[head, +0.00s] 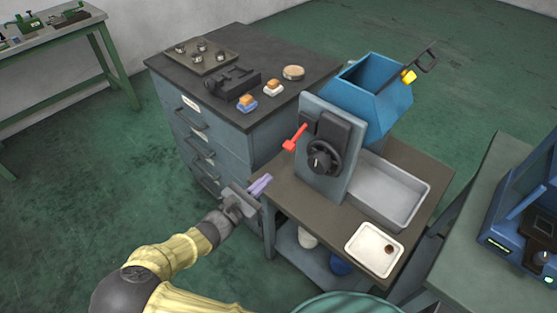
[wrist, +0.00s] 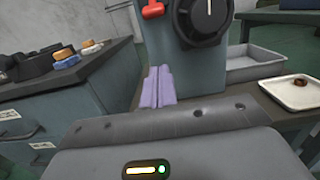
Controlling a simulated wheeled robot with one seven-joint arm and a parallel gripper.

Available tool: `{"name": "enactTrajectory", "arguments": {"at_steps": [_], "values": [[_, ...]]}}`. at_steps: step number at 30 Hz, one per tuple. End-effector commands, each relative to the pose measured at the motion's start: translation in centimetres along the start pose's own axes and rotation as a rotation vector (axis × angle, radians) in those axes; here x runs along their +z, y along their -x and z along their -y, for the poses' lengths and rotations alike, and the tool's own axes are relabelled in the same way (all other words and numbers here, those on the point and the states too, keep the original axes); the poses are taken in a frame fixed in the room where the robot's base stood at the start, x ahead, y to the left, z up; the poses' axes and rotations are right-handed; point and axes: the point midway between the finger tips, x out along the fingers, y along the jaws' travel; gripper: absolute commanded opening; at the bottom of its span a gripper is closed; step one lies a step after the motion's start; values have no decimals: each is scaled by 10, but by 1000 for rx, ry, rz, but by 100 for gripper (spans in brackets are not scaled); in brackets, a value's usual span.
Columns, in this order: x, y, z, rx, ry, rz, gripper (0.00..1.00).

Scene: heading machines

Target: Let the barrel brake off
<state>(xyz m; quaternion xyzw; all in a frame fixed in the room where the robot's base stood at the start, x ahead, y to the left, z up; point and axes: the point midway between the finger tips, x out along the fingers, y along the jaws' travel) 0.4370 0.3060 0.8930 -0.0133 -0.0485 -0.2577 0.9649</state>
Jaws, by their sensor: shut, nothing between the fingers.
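The tumbling machine has a grey front panel (head: 321,185), a blue barrel (head: 368,95) and a black knob (head: 323,158) with a white mark. A red lever (head: 294,137) sticks out from the panel's left side, tilted down to the left; I take it for the barrel brake. In the wrist view the red lever (wrist: 153,10) shows at the top edge, partly cut off, left of the black knob (wrist: 207,15). My gripper (head: 262,184) has pale purple fingers, shut and empty. It is below and left of the lever, apart from it, in front of the bench's left edge.
A grey tray (head: 415,207) and a white tray (head: 352,246) with a small brown piece lie on the bench. A drawer cabinet (head: 222,140) with small items on top stands left. A yellow-and-black handle (head: 409,76) projects beside the barrel. Blue equipment stands far right.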

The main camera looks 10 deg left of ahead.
Motion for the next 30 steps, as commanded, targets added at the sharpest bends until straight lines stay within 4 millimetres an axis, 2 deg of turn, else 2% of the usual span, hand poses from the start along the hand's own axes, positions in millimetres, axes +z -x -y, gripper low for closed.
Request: {"name": "enactTrajectory", "arguments": {"at_steps": [5,20,21,24,30], "values": [[1,-16,1,-3,0,2,0],[1,-102,1,-4,1,0,0],[11,-97,0,0,-4,-2,0],[25,-92,1,-2,-3,-2,0],[38,-87,1,-4,-1,0,0]]}}
